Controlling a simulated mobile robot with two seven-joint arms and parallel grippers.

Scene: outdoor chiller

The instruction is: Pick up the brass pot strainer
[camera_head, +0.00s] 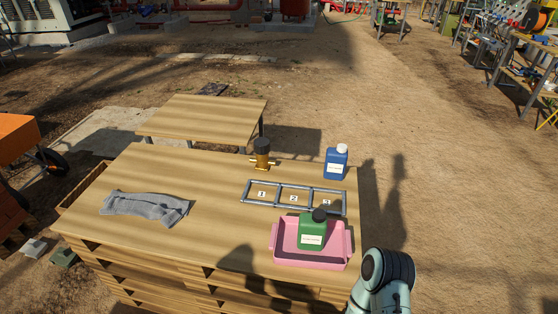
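The brass pot strainer (262,162) stands upright near the back edge of the wooden table (140,220), right of its middle. It has a black round top and short brass side stubs. My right arm shows at the lower right, beyond the table's right edge, with its gripper out of the picture. My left arm and gripper are not in view. Nothing touches the strainer.
A grey frame (278,207) with numbered slots lies in front of the strainer. A blue bottle (337,163) stands to its right. A green bottle (312,232) stands in a pink tray (284,258). A grey cloth (146,206) lies left. The table's middle is clear.

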